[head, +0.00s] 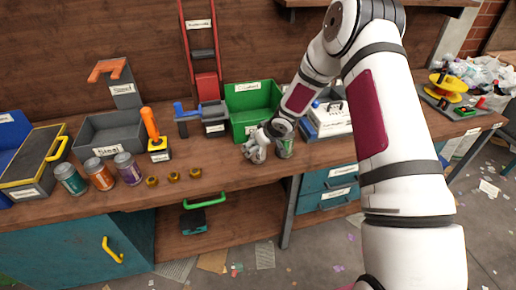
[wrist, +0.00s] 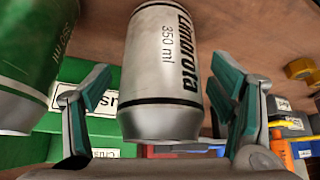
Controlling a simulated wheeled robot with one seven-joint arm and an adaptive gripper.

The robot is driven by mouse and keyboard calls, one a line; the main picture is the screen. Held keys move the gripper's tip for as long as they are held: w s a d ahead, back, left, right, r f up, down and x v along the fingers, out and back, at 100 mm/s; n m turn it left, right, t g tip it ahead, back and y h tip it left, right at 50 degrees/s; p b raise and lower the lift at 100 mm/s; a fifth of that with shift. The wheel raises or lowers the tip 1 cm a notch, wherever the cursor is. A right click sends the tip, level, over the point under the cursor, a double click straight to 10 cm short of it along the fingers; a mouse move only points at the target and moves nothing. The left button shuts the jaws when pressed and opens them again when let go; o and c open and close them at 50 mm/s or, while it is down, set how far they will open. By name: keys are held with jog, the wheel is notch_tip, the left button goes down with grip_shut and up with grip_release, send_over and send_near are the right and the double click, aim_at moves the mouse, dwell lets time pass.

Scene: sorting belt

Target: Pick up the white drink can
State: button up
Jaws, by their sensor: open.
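The white drink can (wrist: 163,65), printed "Limbrota 350 ml" in black, fills the middle of the wrist view. It sits between the two spread fingers of my gripper (wrist: 160,72), with a visible gap beside each finger. My gripper is open. A green can (wrist: 32,65) stands close beside the white can, at the left of the wrist view. In the head view my gripper (head: 259,140) is low over the workbench in front of the green bin, and the green can (head: 285,149) shows just right of it. I cannot clearly separate the white can from the gripper there.
The green bin (head: 262,96) stands just behind my gripper. Teal (head: 70,179), orange (head: 99,174) and purple (head: 128,168) cans stand at the left, with brass nuts (head: 174,177) near the front edge. A grey bin (head: 108,130) is behind them.

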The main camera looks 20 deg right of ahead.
jog(key=shift+w+f, duration=0.1)
jog(key=c, duration=0.9)
jog(key=shift+o, duration=0.2)
